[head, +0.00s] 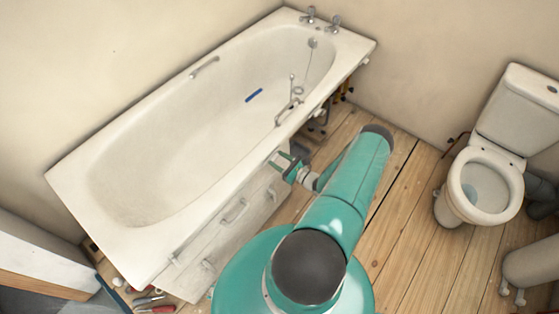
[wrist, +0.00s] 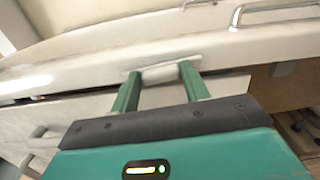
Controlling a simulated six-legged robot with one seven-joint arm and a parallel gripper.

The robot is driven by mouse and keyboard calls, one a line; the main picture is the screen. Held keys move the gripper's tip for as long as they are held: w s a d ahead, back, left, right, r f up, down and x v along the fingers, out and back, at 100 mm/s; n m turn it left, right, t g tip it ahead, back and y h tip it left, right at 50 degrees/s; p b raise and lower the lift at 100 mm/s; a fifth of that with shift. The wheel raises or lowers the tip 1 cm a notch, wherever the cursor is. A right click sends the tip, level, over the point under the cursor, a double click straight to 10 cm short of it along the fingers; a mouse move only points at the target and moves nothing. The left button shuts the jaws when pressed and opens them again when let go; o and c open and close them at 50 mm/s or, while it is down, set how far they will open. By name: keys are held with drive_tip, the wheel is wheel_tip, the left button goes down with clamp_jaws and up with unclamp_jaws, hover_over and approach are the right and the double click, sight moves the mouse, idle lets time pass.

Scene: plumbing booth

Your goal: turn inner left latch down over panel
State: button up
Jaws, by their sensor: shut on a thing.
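The white bath (head: 345,72) stands along the wall, with a pale front panel (head: 222,245) under its near rim. My gripper (head: 282,163) is at the right part of the panel, just below the rim. In the wrist view my gripper's green fingers (wrist: 160,74) are shut on a small white latch (wrist: 168,73) at the underside of the rim. The latch looks roughly level, along the rim. The panel (wrist: 75,110) lies below it, with a dark gap between panel and rim. In the head view my gripper hides the latch.
A grab handle (wrist: 275,10) is on the rim above right in the wrist view. A panel handle (head: 236,211) sticks out. The toilet (head: 486,185) stands at the right. Tools (head: 150,301) lie at the bath's near end.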

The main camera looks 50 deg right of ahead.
drive_tip(key=n, duration=0.3)
drive_tip(key=shift+n, duration=0.3)
drive_tip(key=n, duration=0.4)
drive_tip(key=shift+s+a+f+n, duration=0.1)
drive_tip(key=shift+n, duration=0.2)
drive_tip(key=n, duration=0.3)
drive_tip(key=shift+f+n, duration=0.1)
drive_tip(key=shift+n, duration=2.1)
drive_tip(key=o, duration=1)
